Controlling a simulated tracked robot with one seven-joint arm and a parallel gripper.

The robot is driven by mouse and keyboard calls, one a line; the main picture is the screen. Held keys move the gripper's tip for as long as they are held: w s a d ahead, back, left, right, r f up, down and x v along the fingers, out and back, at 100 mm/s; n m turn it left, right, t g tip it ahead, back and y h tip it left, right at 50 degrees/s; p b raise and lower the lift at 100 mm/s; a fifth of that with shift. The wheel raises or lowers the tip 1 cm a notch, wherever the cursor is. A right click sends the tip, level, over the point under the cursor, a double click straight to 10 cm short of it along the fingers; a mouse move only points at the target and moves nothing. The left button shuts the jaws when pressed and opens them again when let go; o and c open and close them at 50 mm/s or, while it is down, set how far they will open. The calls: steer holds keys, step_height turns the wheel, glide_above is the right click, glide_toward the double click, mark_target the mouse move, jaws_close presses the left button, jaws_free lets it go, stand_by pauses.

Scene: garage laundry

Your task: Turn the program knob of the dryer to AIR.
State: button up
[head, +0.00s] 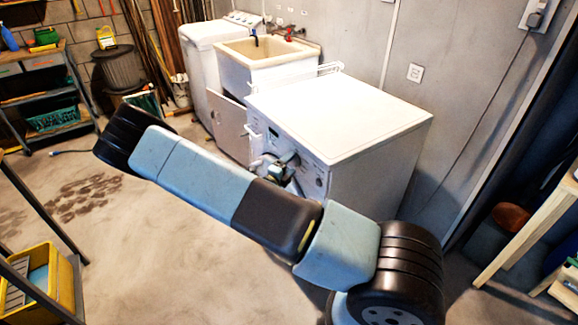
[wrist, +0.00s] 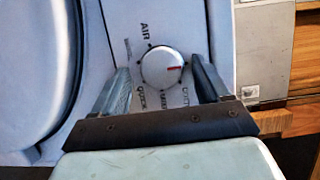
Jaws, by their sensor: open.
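The white dryer (head: 345,115) stands against the wall in the head view, its control panel facing my arm. In the wrist view the round white program knob (wrist: 161,67) has a red pointer mark on its right side. The AIR label (wrist: 145,31) is printed sideways above and left of the knob, away from the red mark. Other labels sit around the knob's lower side, some too blurred to read. My gripper (wrist: 161,68) is open, with one finger on each side of the knob; whether they touch it I cannot tell. In the head view my arm partly hides the panel.
A utility sink (head: 265,50) and a white washer (head: 205,45) stand left of the dryer. A wooden bench (head: 530,225) is at the right, a yellow crate (head: 45,285) at the lower left. The concrete floor around the dryer's left front is clear.

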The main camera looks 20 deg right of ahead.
steer(key=shift+w+d, duration=0.1)
steer(key=shift+d, duration=0.05)
steer(key=c, duration=1)
steer(key=shift+a, duration=0.25)
steer(key=shift+c, duration=0.3)
steer(key=shift+d, duration=0.2)
